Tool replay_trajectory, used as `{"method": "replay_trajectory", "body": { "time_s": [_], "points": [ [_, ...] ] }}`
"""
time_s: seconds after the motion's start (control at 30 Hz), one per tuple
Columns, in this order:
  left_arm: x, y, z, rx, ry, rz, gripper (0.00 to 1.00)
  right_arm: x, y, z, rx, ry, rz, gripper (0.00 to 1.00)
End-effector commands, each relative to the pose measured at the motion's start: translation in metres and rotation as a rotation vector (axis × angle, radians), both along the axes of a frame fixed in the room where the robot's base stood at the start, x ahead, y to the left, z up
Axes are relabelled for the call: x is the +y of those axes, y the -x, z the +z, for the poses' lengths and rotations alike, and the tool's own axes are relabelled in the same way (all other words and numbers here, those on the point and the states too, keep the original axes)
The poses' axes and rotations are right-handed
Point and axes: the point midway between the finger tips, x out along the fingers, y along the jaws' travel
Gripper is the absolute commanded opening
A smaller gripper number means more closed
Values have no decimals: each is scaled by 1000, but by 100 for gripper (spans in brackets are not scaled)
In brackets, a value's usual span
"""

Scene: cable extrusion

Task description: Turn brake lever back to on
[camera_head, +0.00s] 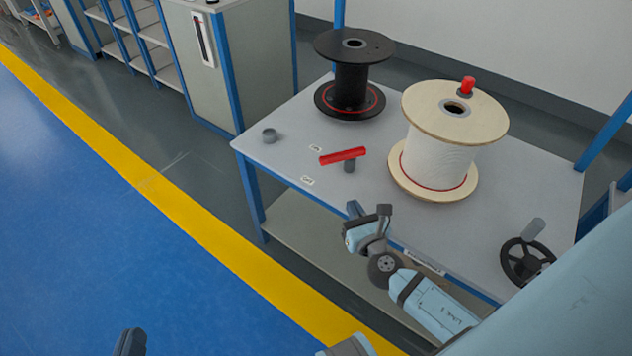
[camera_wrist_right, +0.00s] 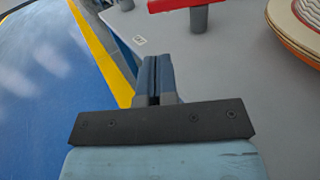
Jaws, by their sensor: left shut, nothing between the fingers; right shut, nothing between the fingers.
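The red brake lever (camera_head: 336,158) is a bar on a short grey post (camera_head: 349,167), on the grey table top. Its left end points between two small white labels, an upper one (camera_head: 315,148) and a lower one (camera_head: 307,180); their text is too small to read surely. My right gripper (camera_head: 354,209) is shut and empty by the table's front edge, below the lever and apart from it. In the right wrist view its closed fingers (camera_wrist_right: 157,62) point towards the table, with the lever (camera_wrist_right: 172,4) at the top edge. My left gripper (camera_head: 130,342) shows only partly at the bottom edge.
A black spool (camera_head: 352,85) and a white cable spool (camera_head: 440,150) with a red knob (camera_head: 467,85) stand behind and right of the lever. A black handwheel (camera_head: 524,262) is at the right. The table front near the labels is clear.

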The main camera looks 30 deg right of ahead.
Motion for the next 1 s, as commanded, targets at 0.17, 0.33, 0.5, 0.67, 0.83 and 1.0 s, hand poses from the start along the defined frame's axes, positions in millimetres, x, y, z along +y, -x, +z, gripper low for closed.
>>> {"method": "replay_trajectory", "body": {
  "time_s": [0.17,0.33,0.5,0.67,0.83,1.0],
  "points": [
    [0,0,1,-2,1,-1,0,0,-1,0,-1,15,0,0],
    [0,0,0,-2,1,-1,0,0,-1,0,-2,12,0,0],
    [0,0,0,1,0,0,0,-2,-12,1,-3,9,0,0],
    [0,0,-1,5,-3,0,0,-8,-39,1,-4,9,-1,0],
    [0,0,-2,5,-4,1,0,-15,-76,1,-3,9,0,0],
    [0,0,-3,1,1,0,0,-22,-108,0,-3,9,0,0]
  ]
}}
